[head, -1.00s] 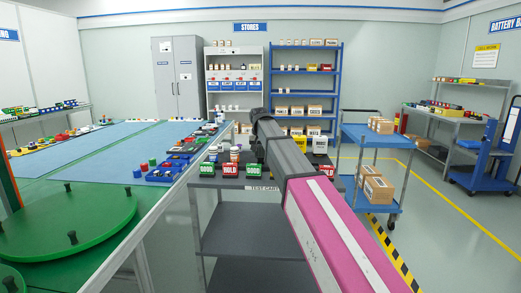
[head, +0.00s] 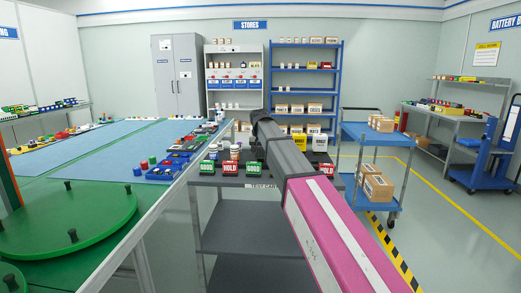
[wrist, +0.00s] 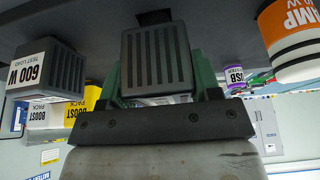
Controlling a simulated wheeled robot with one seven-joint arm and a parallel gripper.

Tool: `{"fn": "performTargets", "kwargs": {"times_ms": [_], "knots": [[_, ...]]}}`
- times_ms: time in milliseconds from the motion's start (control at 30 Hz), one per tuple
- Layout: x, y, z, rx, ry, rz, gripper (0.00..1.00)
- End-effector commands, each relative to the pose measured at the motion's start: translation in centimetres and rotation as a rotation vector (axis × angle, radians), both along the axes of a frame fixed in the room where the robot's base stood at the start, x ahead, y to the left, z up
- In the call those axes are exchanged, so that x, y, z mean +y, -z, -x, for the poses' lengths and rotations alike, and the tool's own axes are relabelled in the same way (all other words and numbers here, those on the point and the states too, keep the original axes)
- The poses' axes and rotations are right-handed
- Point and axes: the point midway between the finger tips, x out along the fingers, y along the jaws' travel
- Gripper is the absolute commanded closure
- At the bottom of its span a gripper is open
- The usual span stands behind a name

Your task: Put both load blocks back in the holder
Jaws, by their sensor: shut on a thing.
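My gripper (wrist: 158,88) has its green fingers on either side of a dark grey ribbed load block (wrist: 155,57) and is shut on it. The wrist picture is upside down. A second dark ribbed load block (wrist: 48,72), with a white label reading TEST LOAD 600 W, stands apart to the left there. A dark square opening (wrist: 154,17) shows in the grey surface just beyond the held block; I cannot tell if it belongs to the holder. In the head view my arm hides the gripper and the held block above the test cart (head: 228,182).
GOOD and HOLD signs (head: 231,168) line the cart's front edge. The green turntable (head: 60,222) is left; a blue trolley (head: 377,138) is right.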

Motion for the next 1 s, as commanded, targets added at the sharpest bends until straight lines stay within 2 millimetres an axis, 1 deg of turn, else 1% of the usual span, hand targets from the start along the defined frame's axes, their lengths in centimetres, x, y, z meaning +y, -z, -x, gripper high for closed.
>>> {"fn": "performTargets", "kwargs": {"times_ms": [733,767,800,833,1000], "knots": [[0.0,1.2,0.0,-0.001,0.0,0.0,0.84],[0.0,1.2,0.0,-0.001,0.0,0.0,0.33],[0.0,1.2,0.0,-0.001,0.0,0.0,0.2],[0.0,1.2,0.0,-0.001,0.0,0.0,0.13],[0.0,1.2,0.0,0.0,0.0,0.0,0.13]]}}
